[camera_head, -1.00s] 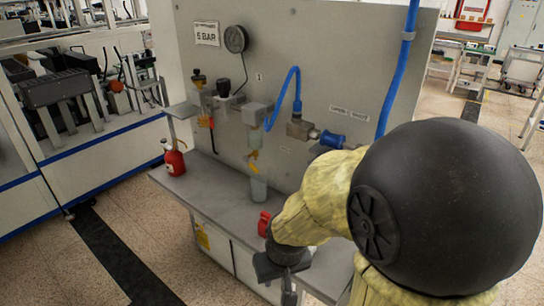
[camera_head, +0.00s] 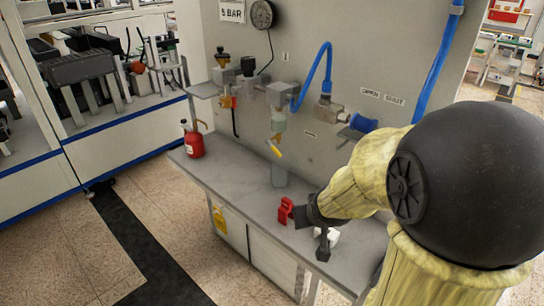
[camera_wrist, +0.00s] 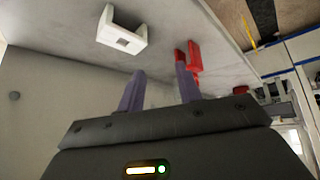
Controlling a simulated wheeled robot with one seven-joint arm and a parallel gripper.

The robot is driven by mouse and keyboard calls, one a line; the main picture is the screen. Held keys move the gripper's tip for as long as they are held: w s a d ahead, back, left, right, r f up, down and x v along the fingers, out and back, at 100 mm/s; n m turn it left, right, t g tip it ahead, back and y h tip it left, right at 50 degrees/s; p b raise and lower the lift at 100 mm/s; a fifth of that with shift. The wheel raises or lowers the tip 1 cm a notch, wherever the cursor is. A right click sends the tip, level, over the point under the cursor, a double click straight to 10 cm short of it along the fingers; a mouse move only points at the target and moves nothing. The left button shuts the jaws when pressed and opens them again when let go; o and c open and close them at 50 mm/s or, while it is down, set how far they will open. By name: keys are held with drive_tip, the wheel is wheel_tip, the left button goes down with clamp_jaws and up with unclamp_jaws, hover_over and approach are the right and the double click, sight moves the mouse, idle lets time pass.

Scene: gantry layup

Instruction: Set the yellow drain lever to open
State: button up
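The yellow drain lever (camera_head: 274,149) hangs below the clear bowl of the filter unit (camera_head: 279,108) on the grey panel, tilted down to the right. A clear cup (camera_head: 279,175) stands on the bench under it. My gripper (camera_head: 323,243) is low over the front right of the bench, to the right of and nearer than the lever, not touching it. In the wrist view my gripper (camera_wrist: 160,80) shows two purple fingers apart with nothing between them. The lever is not clearly seen in the wrist view.
A red clamp-like piece (camera_head: 286,210) and a white block (camera_head: 331,237) sit on the bench close to my gripper. A red can (camera_head: 193,143) stands at the bench's left end. A blue hose (camera_head: 314,76) loops above. The bench middle (camera_head: 235,183) is clear.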

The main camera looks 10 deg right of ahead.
sight(272, 147)
drive_tip(key=w+d+r+n+t+y+b, duration=0.4)
drive_tip(key=w+r+n+t+y+b, duration=0.2)
drive_tip(key=y+b, duration=0.4)
drive_tip(key=shift+w+d+r+n+t+y, duration=0.2)
drive_tip(key=shift+w+r+n+t+y, duration=0.1)
drive_tip(key=shift+w+n+t+y, duration=0.4)
drive_tip(key=shift+w+a, duration=0.1)
drive_tip(key=shift+w, duration=0.05)
drive_tip(key=b+x, duration=0.1)
drive_tip(key=x, duration=1.4)
drive_tip(key=shift+w+a, duration=0.1)
drive_tip(key=shift+w, duration=0.25)
drive_tip(key=shift+x, duration=0.8)
drive_tip(key=shift+s, duration=0.1)
clamp_jaws()
